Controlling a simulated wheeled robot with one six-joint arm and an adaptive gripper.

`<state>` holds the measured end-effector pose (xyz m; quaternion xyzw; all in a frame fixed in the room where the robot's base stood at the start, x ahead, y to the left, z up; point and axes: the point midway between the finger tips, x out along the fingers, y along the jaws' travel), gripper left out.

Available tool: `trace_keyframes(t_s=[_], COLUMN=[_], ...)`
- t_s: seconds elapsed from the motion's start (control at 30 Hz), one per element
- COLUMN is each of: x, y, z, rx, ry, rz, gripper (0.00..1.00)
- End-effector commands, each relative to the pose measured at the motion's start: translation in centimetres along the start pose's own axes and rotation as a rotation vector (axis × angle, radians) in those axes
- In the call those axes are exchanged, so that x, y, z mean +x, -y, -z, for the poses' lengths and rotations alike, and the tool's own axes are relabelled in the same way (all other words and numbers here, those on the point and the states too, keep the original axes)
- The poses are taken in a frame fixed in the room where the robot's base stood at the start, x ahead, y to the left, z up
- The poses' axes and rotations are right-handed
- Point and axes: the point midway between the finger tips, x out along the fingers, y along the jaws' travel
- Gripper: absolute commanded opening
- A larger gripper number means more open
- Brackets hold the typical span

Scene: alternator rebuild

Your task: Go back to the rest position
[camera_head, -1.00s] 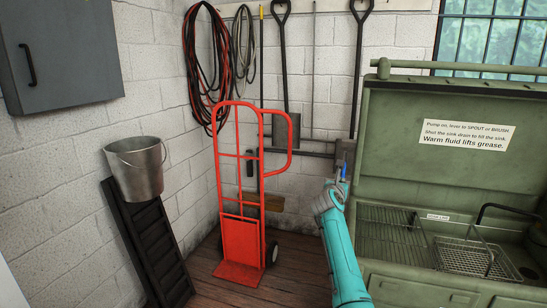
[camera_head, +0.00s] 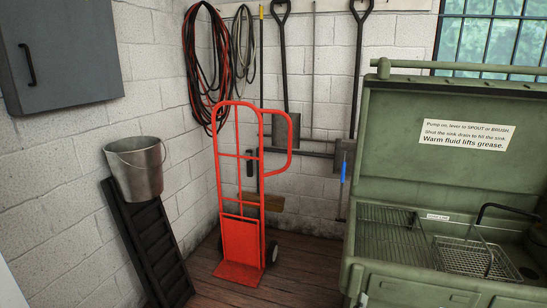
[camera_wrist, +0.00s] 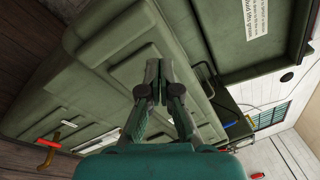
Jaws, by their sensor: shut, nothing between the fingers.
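My gripper (camera_wrist: 158,80) shows in the wrist view with its two fingers together and nothing between them. It is in front of the green panels of the parts washer (camera_wrist: 100,75), not visibly touching them. The wrist view is strongly tilted. In the head view my gripper is not in view, and the green parts washer (camera_head: 425,170) stands at the right with its lid raised and a printed label on it.
A red hand truck (camera_head: 240,240) stands in the corner. A metal bucket (camera_head: 137,175) sits above a dark slatted board (camera_head: 148,245) at the left. A grey cabinet (camera_head: 60,50) hangs above. Wooden floor (camera_head: 310,262) shows between hand truck and washer.

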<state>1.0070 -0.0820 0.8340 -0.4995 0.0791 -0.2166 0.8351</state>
Motion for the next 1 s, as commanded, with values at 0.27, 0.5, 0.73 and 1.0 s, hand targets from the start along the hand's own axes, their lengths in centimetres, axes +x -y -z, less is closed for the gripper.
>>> trace_keyframes(t_s=[0.27, 0.5, 0.73, 1.0], x=[-10.9, -20.1, -28.6, -37.9], y=[-0.9, -0.1, 1.8, 5.1], z=[5.4, 8.6, 10.7, 12.1], rx=[-0.345, -0.640, -0.922, -1.250], ry=[0.072, 0.145, 0.226, 0.334], rz=[0.001, -0.005, -0.017, -0.038], gripper=[0.00, 0.00, 0.00, 0.00])
